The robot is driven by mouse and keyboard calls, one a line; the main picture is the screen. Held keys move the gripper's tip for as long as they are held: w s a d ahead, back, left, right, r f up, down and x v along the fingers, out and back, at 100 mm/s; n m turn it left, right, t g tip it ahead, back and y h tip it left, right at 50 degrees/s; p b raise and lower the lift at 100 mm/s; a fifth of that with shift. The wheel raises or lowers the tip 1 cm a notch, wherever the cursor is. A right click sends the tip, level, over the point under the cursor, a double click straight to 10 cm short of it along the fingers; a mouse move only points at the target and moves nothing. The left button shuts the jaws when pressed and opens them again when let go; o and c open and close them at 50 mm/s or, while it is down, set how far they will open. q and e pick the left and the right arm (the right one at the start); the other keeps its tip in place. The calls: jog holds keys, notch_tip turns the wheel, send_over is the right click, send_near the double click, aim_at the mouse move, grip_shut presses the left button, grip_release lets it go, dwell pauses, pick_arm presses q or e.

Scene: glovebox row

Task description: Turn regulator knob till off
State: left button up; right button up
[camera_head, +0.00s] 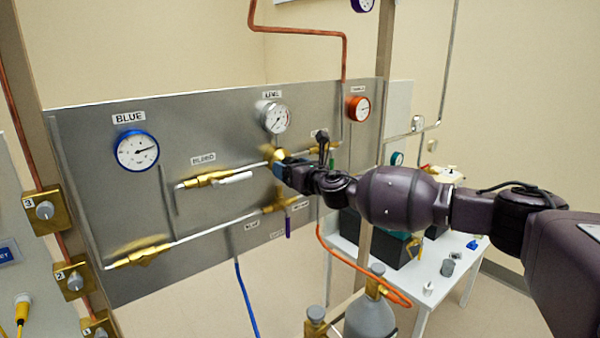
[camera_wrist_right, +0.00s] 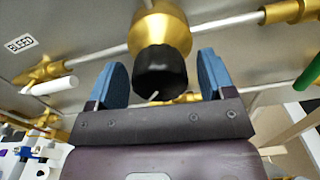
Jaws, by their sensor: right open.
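The regulator is a gold body (camera_wrist_right: 158,28) with a black knob (camera_wrist_right: 160,75) at its front, and a small pale mark shows on the knob's lower edge. In the head view the regulator (camera_head: 270,151) sits below the white LINE gauge (camera_head: 273,117), and its knob is hidden by my gripper. My right gripper (camera_wrist_right: 161,82) is open, with one blue finger on each side of the knob. A gap shows between the knob and each finger. The same gripper (camera_head: 281,169) reaches the panel from the right in the head view. My left gripper is not in view.
A brass BLEED valve (camera_head: 207,180) with a white handle lies left of the regulator on the steel panel (camera_head: 90,190). The BLUE gauge (camera_head: 137,151) and an orange gauge (camera_head: 358,108) flank it. A grey cylinder (camera_head: 370,318) and a white table (camera_head: 345,250) stand below my right arm.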

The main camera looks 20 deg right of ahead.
jog(key=b+v, duration=0.1)
jog(key=v, duration=0.9)
jog(key=shift+s+b, duration=0.3)
jog(key=shift+s, duration=0.05)
jog(key=shift+d, duration=0.15)
dwell(0.3)
